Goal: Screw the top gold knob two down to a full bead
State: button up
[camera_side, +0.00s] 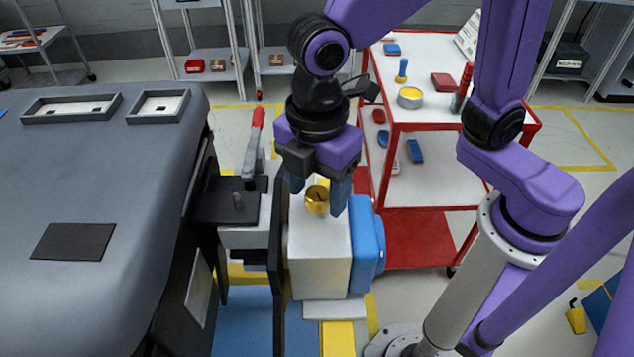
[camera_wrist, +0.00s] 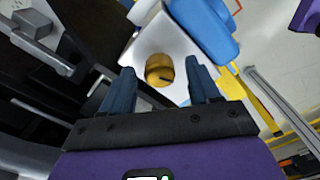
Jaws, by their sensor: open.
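A gold knob (camera_side: 317,200) sits on the top face of a pale metal block (camera_side: 319,265). The knob also shows in the wrist view (camera_wrist: 160,70), with a dark mark on its face. My gripper (camera_side: 321,198) is open, with its blue fingers pointing down and one on each side of the knob in the side view. In the wrist view, the fingertips (camera_wrist: 160,78) reach close to the knob, with a gap between it and each finger. I cannot tell whether either finger touches it. Any bead or gap under the knob is too small to make out.
A blue part (camera_side: 365,247) is fixed to the block's right side. A red-handled clamp lever (camera_side: 255,135) stands on the left. A large grey panel (camera_side: 90,190) fills the far left. A red cart (camera_side: 425,235) with tools stands behind on the right.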

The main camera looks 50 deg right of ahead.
jog(key=shift+c, duration=0.2)
jog(key=c, duration=1)
jog(key=shift+m, duration=0.4)
jog(key=m, duration=0.3)
jog(key=shift+r+m, duration=0.1)
jog(key=shift+m, duration=0.3)
jog(key=m, duration=0.4)
jog(key=o, duration=1)
